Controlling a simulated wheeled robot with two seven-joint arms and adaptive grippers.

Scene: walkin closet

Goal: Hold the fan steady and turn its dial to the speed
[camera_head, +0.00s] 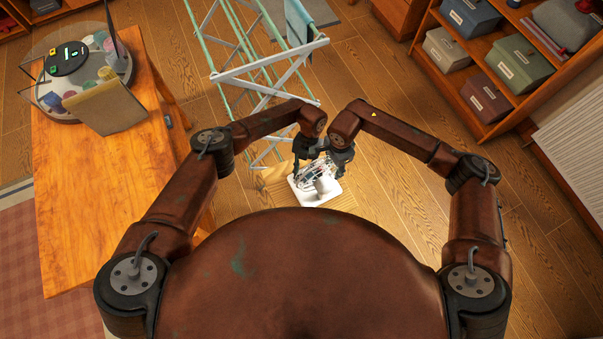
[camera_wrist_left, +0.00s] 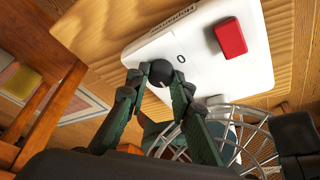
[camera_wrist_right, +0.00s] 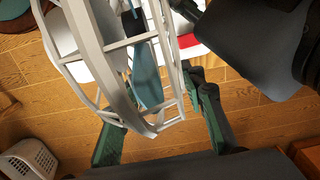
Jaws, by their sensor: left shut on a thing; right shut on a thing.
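The fan's white base (camera_head: 322,194) shows low in the middle of the head view, with its wire cage (camera_head: 315,174) above it. In the left wrist view, the base (camera_wrist_left: 200,62) carries a round dark dial (camera_wrist_left: 161,73) and a red block-shaped part (camera_wrist_left: 229,37). My left gripper (camera_wrist_left: 157,76) has its fingertips on both sides of the dial, shut on it. In the right wrist view, the pale fan cage (camera_wrist_right: 128,60) fills the space between the fingers of my right gripper (camera_wrist_right: 155,105), shut on the cage rim. The exact contact is partly hidden.
The fan stands on a small wooden surface (camera_head: 345,200). A drying rack (camera_head: 265,70) stands just beyond it. A wooden table (camera_head: 60,200) is at left, shelves with boxes (camera_head: 520,62) at right. A white basket (camera_wrist_right: 30,160) shows in the right wrist view. Floor is clear at right.

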